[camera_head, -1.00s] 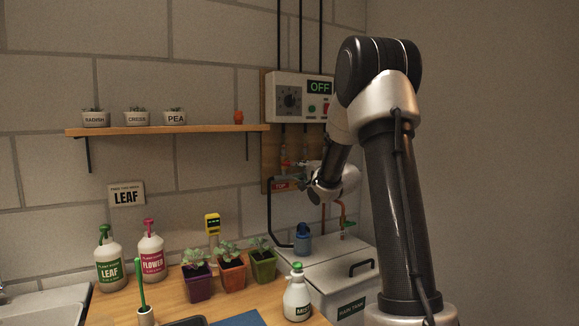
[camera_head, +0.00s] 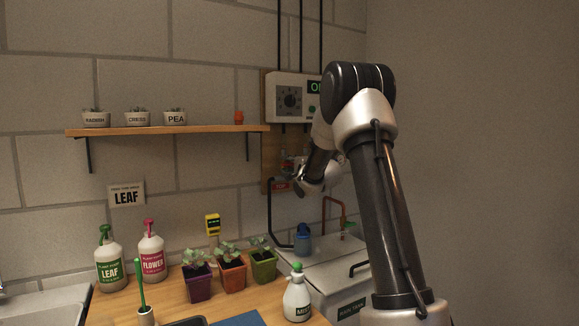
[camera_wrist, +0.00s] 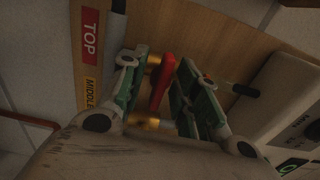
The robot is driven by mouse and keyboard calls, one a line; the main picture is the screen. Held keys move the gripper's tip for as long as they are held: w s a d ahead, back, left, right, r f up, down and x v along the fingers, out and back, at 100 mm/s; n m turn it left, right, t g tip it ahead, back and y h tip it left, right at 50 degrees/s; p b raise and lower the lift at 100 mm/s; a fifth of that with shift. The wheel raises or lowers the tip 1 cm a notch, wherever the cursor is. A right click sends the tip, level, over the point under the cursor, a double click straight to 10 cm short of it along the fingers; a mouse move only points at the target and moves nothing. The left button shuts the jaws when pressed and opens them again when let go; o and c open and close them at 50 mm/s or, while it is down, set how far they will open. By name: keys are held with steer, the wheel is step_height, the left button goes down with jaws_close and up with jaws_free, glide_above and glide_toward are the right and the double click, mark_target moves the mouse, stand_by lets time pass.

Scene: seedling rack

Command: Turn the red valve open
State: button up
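The red valve (camera_wrist: 162,82) shows in the wrist view as a red lever with brass fittings (camera_wrist: 146,122) at its pipe. My gripper (camera_wrist: 161,66) is open, with one green-padded finger on each side of the red lever. The lever looks closer to the right finger; I cannot tell whether it touches. A red TOP label (camera_wrist: 90,35) and a yellow MIDDLE label (camera_wrist: 91,94) are to the left of the fingers. In the head view my wrist is in front of the wooden board (camera_head: 268,158), and the valve is mostly hidden there.
A control box (camera_head: 290,98) hangs above my wrist. Potted seedlings (camera_head: 230,273) and bottles (camera_head: 152,258) stand on the bench; a shelf (camera_head: 190,130) is at the left.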

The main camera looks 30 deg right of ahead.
steer(key=shift+c, duration=0.4)
jaws_close()
steer(key=n, duration=0.4)
steer(key=shift+n, duration=0.3)
steer(key=n, duration=0.4)
steer(key=shift+n, duration=0.3)
steer(key=n, duration=0.4)
steer(key=shift+f+n, duration=0.1)
steer(key=shift+n, duration=2.3)
